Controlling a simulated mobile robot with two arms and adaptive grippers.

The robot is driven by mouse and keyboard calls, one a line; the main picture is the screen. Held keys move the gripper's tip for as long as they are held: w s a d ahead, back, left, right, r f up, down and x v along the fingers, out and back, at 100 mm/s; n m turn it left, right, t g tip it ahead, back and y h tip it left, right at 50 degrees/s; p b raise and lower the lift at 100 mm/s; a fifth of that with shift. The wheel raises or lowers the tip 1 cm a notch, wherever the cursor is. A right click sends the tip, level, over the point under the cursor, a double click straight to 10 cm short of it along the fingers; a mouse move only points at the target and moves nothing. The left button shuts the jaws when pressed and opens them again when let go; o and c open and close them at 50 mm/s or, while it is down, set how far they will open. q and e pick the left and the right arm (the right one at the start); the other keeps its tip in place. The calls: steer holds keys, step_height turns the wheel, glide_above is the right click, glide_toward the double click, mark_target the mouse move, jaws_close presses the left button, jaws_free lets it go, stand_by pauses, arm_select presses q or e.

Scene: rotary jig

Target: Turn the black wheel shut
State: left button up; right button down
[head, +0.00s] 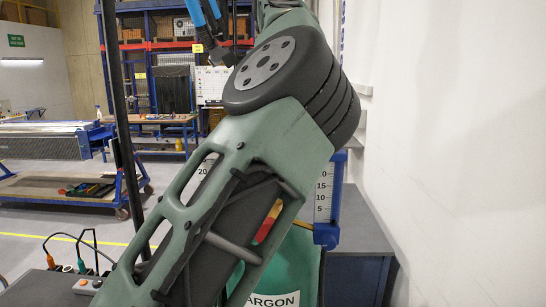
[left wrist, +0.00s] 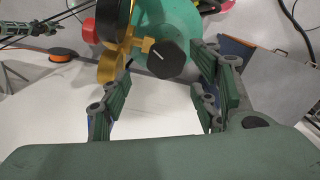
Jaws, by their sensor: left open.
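The black wheel (left wrist: 168,59) shows in the left wrist view as a dark, faceted knob with a white mark, on a brass valve stem (left wrist: 146,45). The green gas cylinder (left wrist: 172,18) is behind it. My left gripper (left wrist: 160,74) is open, with one finger on each side of the wheel. I see no clear contact, and how deep the wheel sits between the fingertips is hard to tell. In the head view the cylinder (head: 274,272), marked ARGON, is partly covered by my arm. The wheel and left gripper are hidden there. My right gripper is not seen.
A brass regulator with a dark round part (left wrist: 107,17) and a red part (left wrist: 90,31) sits just left of the wheel. A grey bench (head: 362,238) and a white wall (head: 450,150) are on the right. A blue cart (head: 60,187) stands at left.

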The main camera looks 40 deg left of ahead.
arm_select(q)
steer(key=f, duration=0.4)
steer(key=shift+w+a+f, duration=0.25)
steer(key=shift+w+f, duration=0.05)
steer(key=shift+d+f, duration=0.1)
steer(key=shift+f, duration=0.05)
steer(key=shift+s+f, duration=0.1)
steer(key=shift+f, duration=0.1)
steer(key=shift+c, duration=0.8)
steer(key=c, duration=0.9)
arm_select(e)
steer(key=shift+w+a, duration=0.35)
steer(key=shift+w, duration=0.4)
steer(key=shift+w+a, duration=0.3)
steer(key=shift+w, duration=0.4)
